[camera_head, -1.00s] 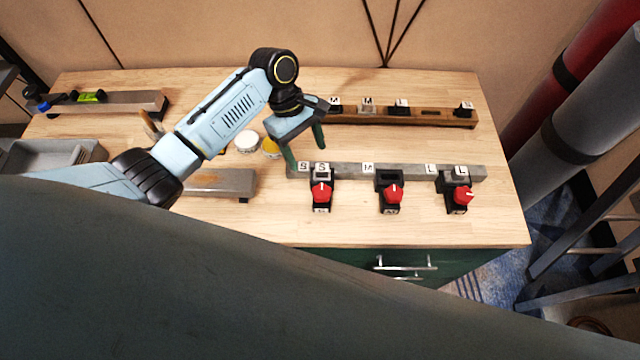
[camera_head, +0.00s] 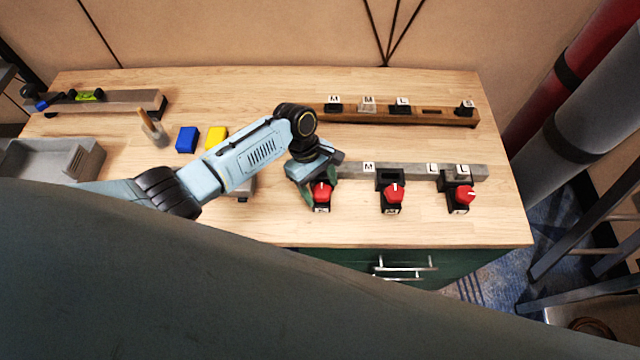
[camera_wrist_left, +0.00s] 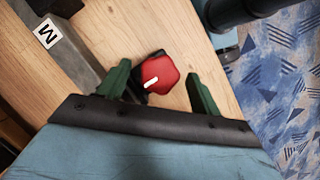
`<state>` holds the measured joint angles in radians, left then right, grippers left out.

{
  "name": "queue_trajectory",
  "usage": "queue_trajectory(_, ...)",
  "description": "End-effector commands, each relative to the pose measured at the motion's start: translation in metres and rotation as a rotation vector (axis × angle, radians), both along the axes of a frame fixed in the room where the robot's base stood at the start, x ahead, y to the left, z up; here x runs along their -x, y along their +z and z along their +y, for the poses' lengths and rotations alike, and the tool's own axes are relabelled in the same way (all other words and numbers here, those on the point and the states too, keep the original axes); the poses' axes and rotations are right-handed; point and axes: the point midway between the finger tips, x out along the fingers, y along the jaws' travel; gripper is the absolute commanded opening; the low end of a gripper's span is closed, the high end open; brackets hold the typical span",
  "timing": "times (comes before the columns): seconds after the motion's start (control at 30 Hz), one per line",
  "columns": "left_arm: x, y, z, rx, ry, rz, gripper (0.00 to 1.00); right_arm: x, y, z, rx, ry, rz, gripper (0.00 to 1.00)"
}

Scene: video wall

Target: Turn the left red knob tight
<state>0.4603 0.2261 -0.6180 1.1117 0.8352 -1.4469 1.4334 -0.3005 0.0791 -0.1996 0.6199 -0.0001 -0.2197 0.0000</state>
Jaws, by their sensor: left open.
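The left red knob (camera_head: 321,192) sits on a black clamp base at the left end of the grey rail (camera_head: 408,171). My left gripper (camera_head: 319,199) is over it, with the fingers reaching down around the knob. In the left wrist view, the red knob (camera_wrist_left: 160,75) with its white mark lies between the open green fingers (camera_wrist_left: 158,88). Gaps show on both sides, and the knob is nearer the left finger. The gripper hides the rail's left end and part of the clamp. My right gripper is not in view.
Two more red knobs stand to the right: the middle one (camera_head: 393,193) and the right one (camera_head: 464,194). A wooden rail (camera_head: 440,116) with labelled blocks lies behind. Blue (camera_head: 187,139) and yellow (camera_head: 216,138) blocks lie left. Bare tabletop lies right of the rails.

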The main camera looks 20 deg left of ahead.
Motion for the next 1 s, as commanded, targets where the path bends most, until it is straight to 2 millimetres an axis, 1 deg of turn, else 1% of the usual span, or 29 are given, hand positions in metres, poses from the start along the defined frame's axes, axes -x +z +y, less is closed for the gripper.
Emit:
queue_trajectory(0.03, 0.0000, 0.0002, -0.0002, 0.000, 0.000, 0.000, 0.63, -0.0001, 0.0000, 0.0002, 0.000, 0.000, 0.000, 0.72)
queue_trajectory(0.07, 0.0000, 0.0002, -0.0002, 0.000, 0.000, 0.000, 0.59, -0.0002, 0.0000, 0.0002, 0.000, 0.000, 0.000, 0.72)
queue_trajectory(0.3, -0.0001, 0.0004, -0.0001, 0.000, 0.000, 0.000, 0.28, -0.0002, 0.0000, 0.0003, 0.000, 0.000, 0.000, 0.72)
queue_trajectory(0.37, -0.0002, 0.0004, -0.0001, 0.000, 0.000, 0.000, 0.20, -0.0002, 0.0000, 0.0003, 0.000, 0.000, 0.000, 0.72)
queue_trajectory(0.67, -0.0007, 0.0011, -0.0006, 0.001, -0.039, 0.000, 0.20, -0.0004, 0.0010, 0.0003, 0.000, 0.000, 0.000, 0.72)
queue_trajectory(0.87, -0.0011, 0.0013, -0.0012, 0.000, -0.147, 0.001, 0.20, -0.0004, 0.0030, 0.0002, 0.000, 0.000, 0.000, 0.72)
queue_trajectory(1.0, -0.0019, 0.0018, -0.0023, 0.001, -0.262, 0.002, 0.20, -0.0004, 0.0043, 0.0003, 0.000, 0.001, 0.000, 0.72)
